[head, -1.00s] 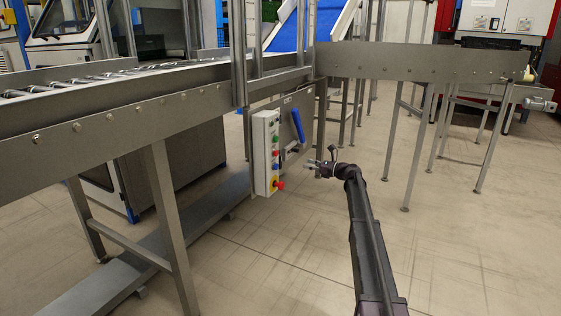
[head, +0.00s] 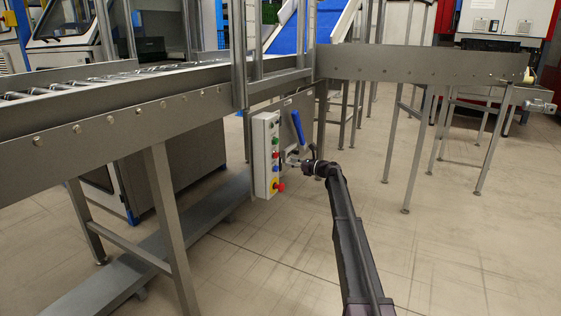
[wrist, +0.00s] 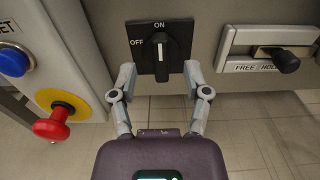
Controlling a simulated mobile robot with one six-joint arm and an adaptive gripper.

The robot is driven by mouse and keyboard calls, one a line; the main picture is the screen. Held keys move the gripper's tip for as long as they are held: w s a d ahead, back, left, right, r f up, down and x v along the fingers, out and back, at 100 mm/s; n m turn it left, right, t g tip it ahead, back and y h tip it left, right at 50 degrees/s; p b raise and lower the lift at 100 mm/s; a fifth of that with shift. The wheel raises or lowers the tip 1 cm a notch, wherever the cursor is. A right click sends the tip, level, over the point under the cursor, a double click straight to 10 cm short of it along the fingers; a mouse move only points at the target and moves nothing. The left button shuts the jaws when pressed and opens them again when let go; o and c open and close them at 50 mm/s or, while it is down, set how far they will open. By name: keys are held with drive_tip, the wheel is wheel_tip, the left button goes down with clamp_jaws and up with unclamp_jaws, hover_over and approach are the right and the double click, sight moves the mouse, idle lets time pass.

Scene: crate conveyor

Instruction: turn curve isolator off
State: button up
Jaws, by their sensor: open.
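The isolator (wrist: 160,50) is a black square plate with a rotary knob, seen at the top middle of the wrist view. Its plate reads ON at the top and OFF at the left, and the knob stands upright with its upper end toward ON. My gripper (wrist: 160,78) is open in the wrist view, with one finger on each side of the knob's lower part. I cannot tell whether the fingers touch the knob. In the head view my gripper (head: 292,160) is at the grey panel under the conveyor, and the isolator is too small to make out.
The button box (head: 265,155) stands left of my gripper. Its red mushroom button (wrist: 51,127) sticks out on a yellow disc, beside a blue button (wrist: 14,61). A FREE/HOLD slider (wrist: 287,60) is to the right. A blue handle (head: 297,128) is above my gripper.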

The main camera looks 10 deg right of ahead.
sight(281, 159)
drive_tip(key=shift+x, duration=2.85)
clamp_jaws()
